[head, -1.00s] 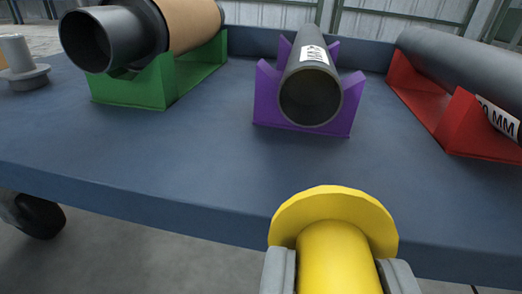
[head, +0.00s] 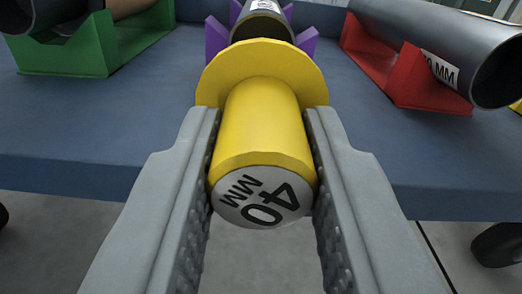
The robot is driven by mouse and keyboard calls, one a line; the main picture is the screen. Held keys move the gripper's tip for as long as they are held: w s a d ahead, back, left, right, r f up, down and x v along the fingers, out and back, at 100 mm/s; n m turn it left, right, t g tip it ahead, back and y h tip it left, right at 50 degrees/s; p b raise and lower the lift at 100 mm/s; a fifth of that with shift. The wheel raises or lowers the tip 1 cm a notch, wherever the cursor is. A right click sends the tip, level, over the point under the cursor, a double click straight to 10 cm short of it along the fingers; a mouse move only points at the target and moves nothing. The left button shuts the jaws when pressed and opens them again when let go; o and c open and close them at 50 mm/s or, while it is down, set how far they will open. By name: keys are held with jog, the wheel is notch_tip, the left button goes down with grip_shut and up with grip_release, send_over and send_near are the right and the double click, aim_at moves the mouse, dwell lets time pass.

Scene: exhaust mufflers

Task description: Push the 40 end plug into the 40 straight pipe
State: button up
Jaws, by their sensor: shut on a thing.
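The yellow 40 end plug (head: 262,120) is held between the two grey fingers of my gripper (head: 265,165). Its round end marked "40 MM" faces the camera, and its wide flange is on the far side. The dark grey straight pipe (head: 262,22) lies in a purple cradle (head: 217,38) beyond the plug, roughly in line with it. The flange covers the lower part of the pipe's near mouth and most of the cradle. I cannot tell the gap between plug and pipe. The pipe's label is only partly in view.
On the blue table (head: 100,120), a green cradle (head: 65,52) stands at left with a dark pipe part. A red cradle (head: 395,72) at right holds a larger grey pipe (head: 440,45) with a label. The table's front edge runs below the plug.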

aim_at(262, 76)
jog(key=shift+w, duration=2.35)
jog(key=shift+w, duration=1.45)
jog(key=o, duration=1.1)
jog(key=shift+c, duration=0.2)
